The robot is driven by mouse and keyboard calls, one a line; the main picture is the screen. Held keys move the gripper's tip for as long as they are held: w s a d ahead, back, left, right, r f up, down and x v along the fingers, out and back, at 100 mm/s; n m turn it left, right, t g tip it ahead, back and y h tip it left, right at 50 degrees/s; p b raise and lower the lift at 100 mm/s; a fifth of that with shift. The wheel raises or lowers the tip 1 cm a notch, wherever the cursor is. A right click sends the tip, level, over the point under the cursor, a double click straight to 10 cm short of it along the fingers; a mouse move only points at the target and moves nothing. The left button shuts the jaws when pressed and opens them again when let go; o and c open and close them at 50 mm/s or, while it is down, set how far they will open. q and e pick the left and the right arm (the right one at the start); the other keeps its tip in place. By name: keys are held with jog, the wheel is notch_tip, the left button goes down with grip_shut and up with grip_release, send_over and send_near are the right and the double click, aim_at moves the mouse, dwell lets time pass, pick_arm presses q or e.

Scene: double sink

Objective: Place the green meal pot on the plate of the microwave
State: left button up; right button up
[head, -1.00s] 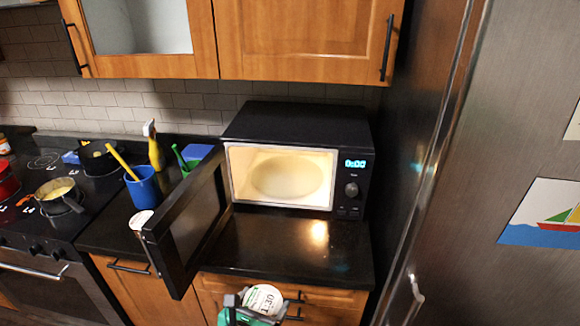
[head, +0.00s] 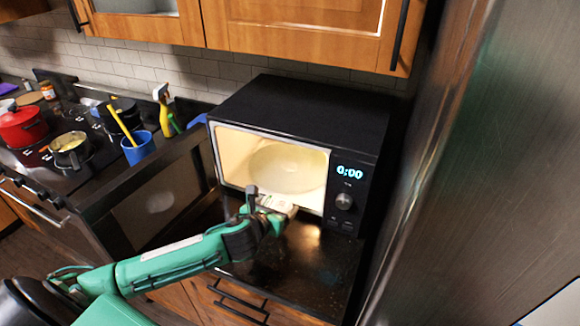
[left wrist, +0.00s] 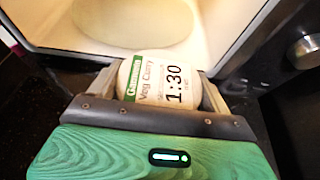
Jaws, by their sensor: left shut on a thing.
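My left gripper (left wrist: 158,92) is shut on the green meal pot (left wrist: 150,78), whose white lid reads "Veg Curry" and "1:30" with a green label. In the head view the left gripper (head: 262,208) holds the pot (head: 279,205) at the front lower edge of the microwave opening. The black microwave (head: 300,105) has its door open, its inside lit and its display at 0:00. The round plate (head: 287,168) lies inside, bare; it also shows beyond the pot in the left wrist view (left wrist: 135,22). My right gripper is not in view.
A steel fridge (head: 480,150) stands close on the right. A blue cup (head: 138,149), a yellow spray bottle (head: 164,112) and the stove (head: 70,185) are further left.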

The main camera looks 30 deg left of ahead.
pick_arm(q)
jog(key=w+p, duration=0.1)
jog(key=w, duration=0.3)
jog(key=w+p, duration=0.1)
jog(key=w, duration=0.4)
jog(key=w+a+p, duration=0.1)
jog(key=w, duration=0.4)
jog(key=shift+w+r+p, duration=0.2)
jog(key=shift+p, duration=0.15)
jog(key=shift+w+a, duration=0.1)
jog(key=shift+w, duration=0.35)
jog(key=w+p, duration=0.2)
jog(key=w, duration=0.1)
jog(key=shift+w, duration=0.2)
jog(key=shift+f, duration=0.15)
jog(key=shift+s+a, duration=0.1)
jog(key=shift+s, duration=0.05)
jog(key=shift+f, duration=0.1)
